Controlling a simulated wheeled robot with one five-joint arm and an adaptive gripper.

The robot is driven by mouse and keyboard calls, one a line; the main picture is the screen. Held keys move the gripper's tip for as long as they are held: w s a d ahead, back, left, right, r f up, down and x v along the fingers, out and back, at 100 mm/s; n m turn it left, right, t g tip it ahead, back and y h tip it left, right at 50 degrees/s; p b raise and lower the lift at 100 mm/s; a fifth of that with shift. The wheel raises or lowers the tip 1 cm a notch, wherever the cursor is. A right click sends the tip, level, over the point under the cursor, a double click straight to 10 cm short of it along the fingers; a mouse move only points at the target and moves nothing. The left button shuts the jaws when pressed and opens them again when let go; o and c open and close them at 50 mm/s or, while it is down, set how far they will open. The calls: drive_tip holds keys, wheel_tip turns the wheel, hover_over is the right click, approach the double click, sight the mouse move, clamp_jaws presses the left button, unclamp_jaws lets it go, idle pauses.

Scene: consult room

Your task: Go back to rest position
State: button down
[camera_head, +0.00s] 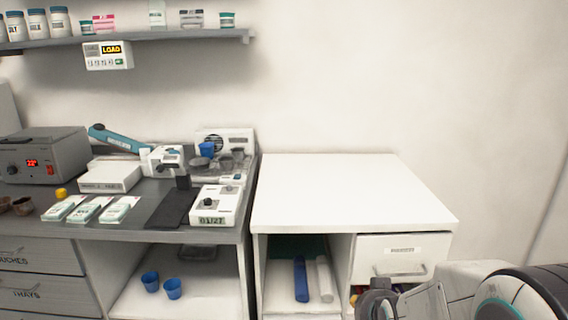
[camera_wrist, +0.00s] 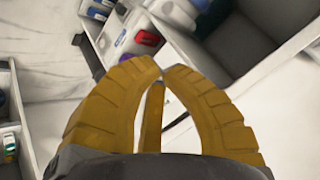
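My gripper (camera_wrist: 163,68) fills the middle of the wrist view. Its ribbed yellow fingers curve in until the tips almost meet, with nothing seen between them. In the head view, part of my own arm shows at the lower right, in front of the white cabinet (camera_head: 350,190). The fingers cannot be made out there.
The white cabinet's top is bare; its drawer (camera_head: 392,252) is partly behind my arm. The dark counter (camera_head: 150,190) at left holds a grey device (camera_head: 42,155), white boxes and blue-and-white instruments. Blue cups (camera_head: 172,288) stand below. A shelf (camera_head: 130,40) hangs above.

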drive_tip(key=s+r+n+g+p, duration=0.5)
drive_tip(key=s+r+p, duration=0.7)
drive_tip(key=s+r, duration=0.7)
drive_tip(key=s+n, duration=0.2)
drive_tip(key=s, duration=0.2)
drive_tip(key=shift+r, duration=0.3)
